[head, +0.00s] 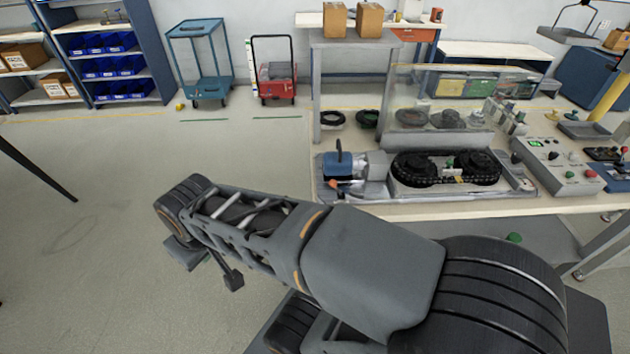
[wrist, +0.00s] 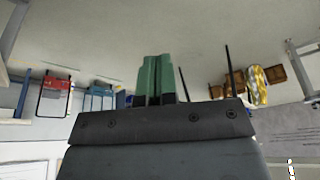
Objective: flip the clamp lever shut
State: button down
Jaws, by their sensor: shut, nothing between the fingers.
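My gripper (wrist: 156,78) shows in the wrist view as two green fingers closed together, with nothing between them. In the head view my arm crosses the foreground, and I cannot make out the fingertips there. A blue motor unit (head: 337,166) sits at the left end of the workbench plate. A dark upright handle (head: 339,149) stands on it, and a small orange-tipped part (head: 333,184) is at its front. I cannot tell which of these is the clamp lever. My gripper is not seen touching the bench, and the wrist view does not show the motor unit.
A black chain track (head: 445,181) lies on the bench right of the motor unit. A clear guard panel (head: 440,100) stands behind it. A control box (head: 560,165) with coloured buttons is at the right. The floor left of the bench is open, with a red cart (head: 275,82) farther back.

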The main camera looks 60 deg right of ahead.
jog(key=w+d+f+n+g+h+b, duration=0.1)
jog(key=w+d+f+n+g+h, duration=0.1)
jog(key=d, duration=0.7)
jog(key=w+d+f+n+g+h+b, duration=0.2)
jog(key=d+g, duration=0.4)
jog(key=d, duration=0.4)
jog(key=w+d+f+n+g+h+b, duration=0.1)
jog(key=d+f+n+g+h, duration=0.3)
jog(key=d, duration=0.6)
jog(key=shift+w+d+f+n+g+h, duration=0.2)
jog(key=shift+w+f+n+g+h, duration=0.1)
jog(key=shift+w+f+n, duration=0.4)
jog(key=shift+s+r, duration=0.15)
jog(key=shift+s, duration=0.05)
jog(key=x, duration=0.4)
jog(key=r+x, duration=0.1)
jog(key=x, duration=0.6)
jog(key=shift+s+d, duration=0.45)
jog(key=shift+d, duration=0.05)
jog(key=shift+s+d+r, duration=0.25)
jog(key=shift+s+d, duration=0.25)
jog(key=shift+d, duration=0.1)
jog(key=shift+r, duration=0.1)
